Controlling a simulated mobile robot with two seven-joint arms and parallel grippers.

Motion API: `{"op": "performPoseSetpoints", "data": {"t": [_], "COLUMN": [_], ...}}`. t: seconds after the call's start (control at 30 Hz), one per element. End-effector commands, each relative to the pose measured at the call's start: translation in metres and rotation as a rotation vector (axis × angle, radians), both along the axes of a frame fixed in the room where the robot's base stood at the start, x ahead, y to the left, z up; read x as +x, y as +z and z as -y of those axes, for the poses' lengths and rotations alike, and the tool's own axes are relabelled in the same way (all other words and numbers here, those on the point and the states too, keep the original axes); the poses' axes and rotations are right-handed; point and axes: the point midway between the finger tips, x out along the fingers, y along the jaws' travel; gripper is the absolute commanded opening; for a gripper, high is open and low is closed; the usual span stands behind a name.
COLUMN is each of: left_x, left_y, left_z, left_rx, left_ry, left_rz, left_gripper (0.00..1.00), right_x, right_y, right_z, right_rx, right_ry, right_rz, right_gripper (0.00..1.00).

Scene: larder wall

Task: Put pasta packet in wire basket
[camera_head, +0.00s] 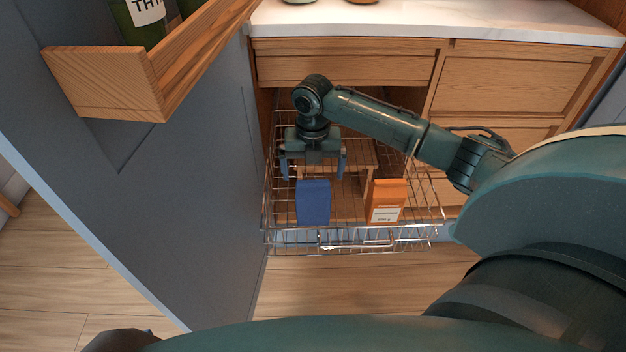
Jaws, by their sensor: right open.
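The wire basket (381,243) is pulled out below the counter. A blue packet (314,203), which may be the pasta packet, stands upright in its front left part. An orange packet (386,201) with a pale label stands to its right; I cannot read the print on either. My right gripper (313,170) points down over the basket, just behind and above the blue packet in the picture. Its two blue fingers are spread wide with nothing between them. I cannot tell whether they touch the packet. My left gripper is out of view.
A grey door (185,180) stands close on the left, with a wooden rack (115,90) holding green bottles. Wooden drawers (495,84) and a white counter (430,22) stand behind. The wooden floor (330,290) before the basket is clear.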

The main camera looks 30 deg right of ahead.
Motion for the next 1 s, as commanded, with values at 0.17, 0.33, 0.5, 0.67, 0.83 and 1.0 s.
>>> {"op": "performPoseSetpoints", "data": {"t": [0.17,0.33,0.5,0.67,0.83,1.0], "left_x": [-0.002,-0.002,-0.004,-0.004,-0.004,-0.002], "left_y": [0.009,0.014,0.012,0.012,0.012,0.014], "left_z": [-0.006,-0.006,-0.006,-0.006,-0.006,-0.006], "left_rx": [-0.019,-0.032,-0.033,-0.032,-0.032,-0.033], "left_ry": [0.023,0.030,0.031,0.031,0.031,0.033], "left_rz": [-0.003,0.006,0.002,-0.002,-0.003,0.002], "left_gripper": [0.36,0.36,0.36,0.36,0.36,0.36], "right_x": [0.000,0.000,0.000,0.000,0.000,0.000], "right_y": [0.032,0.043,0.044,0.044,0.044,0.043], "right_z": [0.000,0.000,0.000,0.000,0.000,0.000], "right_rx": [-0.001,-0.002,0.000,-0.001,-0.001,0.000], "right_ry": [0.000,-0.001,-0.001,-0.001,-0.001,0.000], "right_rz": [0.001,-0.001,-0.001,-0.001,-0.001,-0.001], "right_gripper": [1.00,1.00,1.00,1.00,1.00,1.00]}}
